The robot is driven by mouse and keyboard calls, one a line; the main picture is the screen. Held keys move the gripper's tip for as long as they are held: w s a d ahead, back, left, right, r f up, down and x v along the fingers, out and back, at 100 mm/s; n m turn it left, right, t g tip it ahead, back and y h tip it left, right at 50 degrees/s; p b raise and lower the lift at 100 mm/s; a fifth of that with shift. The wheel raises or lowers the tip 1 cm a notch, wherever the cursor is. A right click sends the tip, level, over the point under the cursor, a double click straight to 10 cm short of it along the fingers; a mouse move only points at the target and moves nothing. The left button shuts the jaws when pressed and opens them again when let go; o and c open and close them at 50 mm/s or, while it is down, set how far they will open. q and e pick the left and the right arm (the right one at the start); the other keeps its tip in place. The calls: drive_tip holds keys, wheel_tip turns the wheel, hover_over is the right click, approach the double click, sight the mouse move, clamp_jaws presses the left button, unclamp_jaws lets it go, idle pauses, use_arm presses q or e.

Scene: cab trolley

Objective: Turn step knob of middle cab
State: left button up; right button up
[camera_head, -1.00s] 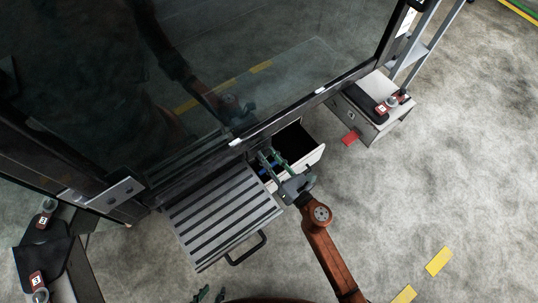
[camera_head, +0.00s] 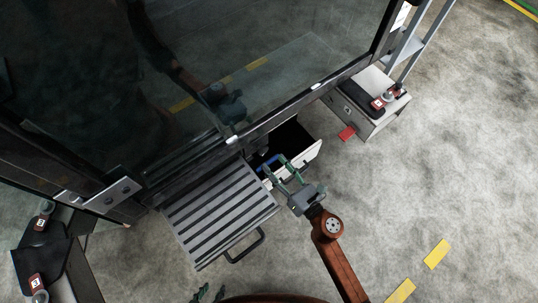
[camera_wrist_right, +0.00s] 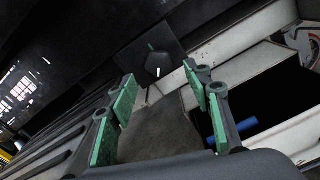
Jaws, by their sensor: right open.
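The striped step (camera_head: 190,213) is folded out from the middle cab, with a black bar handle (camera_head: 246,247) on its outer edge. My right gripper (camera_head: 277,167) is open and empty, between the step and the open white drawer (camera_head: 304,158). In the right wrist view a dark knob-like part (camera_wrist_right: 158,63) shows beyond and between my open fingers (camera_wrist_right: 160,80), apart from them. I cannot tell for sure that it is the step knob. In the head view I cannot make the knob out. My left gripper (camera_head: 208,294) shows only its tips, apart, at the bottom edge.
A blue item (camera_head: 265,161) lies in the drawer, and it shows in the right wrist view (camera_wrist_right: 240,129). Dark cab glass (camera_head: 180,70) rises behind. A control box (camera_head: 372,120) is at right, another console (camera_head: 75,265) at left.

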drive_tip(key=v, duration=0.6)
idle(0.4)
